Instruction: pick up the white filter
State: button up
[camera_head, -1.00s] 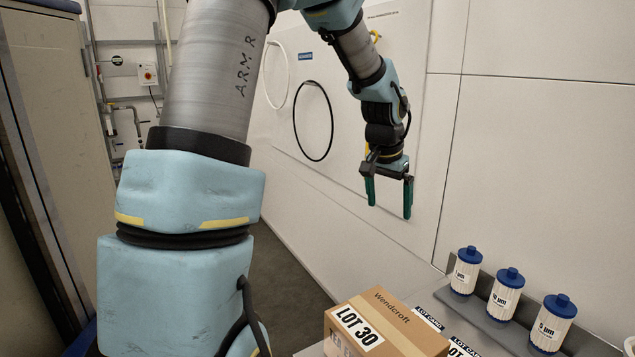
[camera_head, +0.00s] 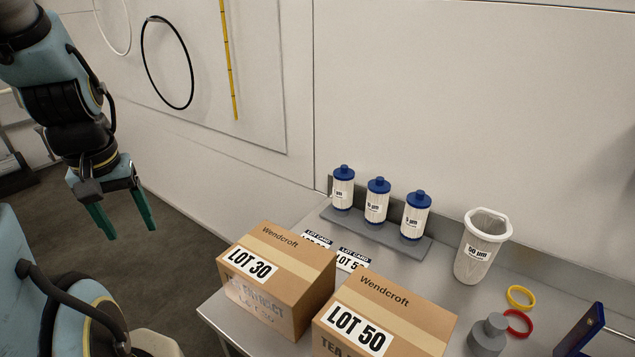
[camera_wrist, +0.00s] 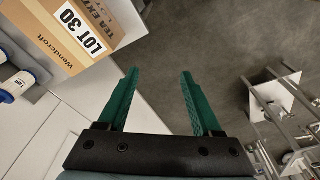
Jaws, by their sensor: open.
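A white, open-topped filter (camera_head: 481,247) marked 50 µm stands upright on the right part of the grey table. Three white pleated filter cartridges with blue caps stand in a row on a grey rack: left (camera_head: 342,188), middle (camera_head: 376,201) and right (camera_head: 416,215). Cartridges also show at the left edge of the wrist view (camera_wrist: 22,82). My gripper (camera_head: 127,220) hangs off the table's left side, over the floor and well away from all the filters. Its green fingers are apart and empty, also in the wrist view (camera_wrist: 159,78).
Cardboard boxes LOT 30 (camera_head: 296,264) and LOT 50 (camera_head: 405,307) stand at the table's front, between my gripper and the filters. Lot cards (camera_head: 352,259) lie behind them. Yellow (camera_head: 520,297) and red (camera_head: 518,323) rings and a grey knobbed object (camera_head: 488,336) are at right.

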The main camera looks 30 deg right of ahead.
aim_at(343, 177)
jog(key=i+j+u, duration=0.15)
jog(key=j, duration=0.25)
jog(key=j+u, duration=0.1)
jog(key=j, duration=0.25)
jog(key=i+j, duration=0.95)
jog(key=i, duration=0.15)
jog(key=i+z, duration=1.05)
jog(key=i+l+z, duration=0.2)
jog(key=i+z, duration=0.2)
jog(key=i+l+z, duration=0.1)
jog(key=i+z, duration=0.75)
jog(key=i+j+z, duration=0.2)
jog(key=z, duration=0.2)
jog(key=i+j+z, duration=0.2)
jog(key=i, duration=0.2)
jog(key=i+l, duration=0.05)
jog(key=l, duration=0.05)
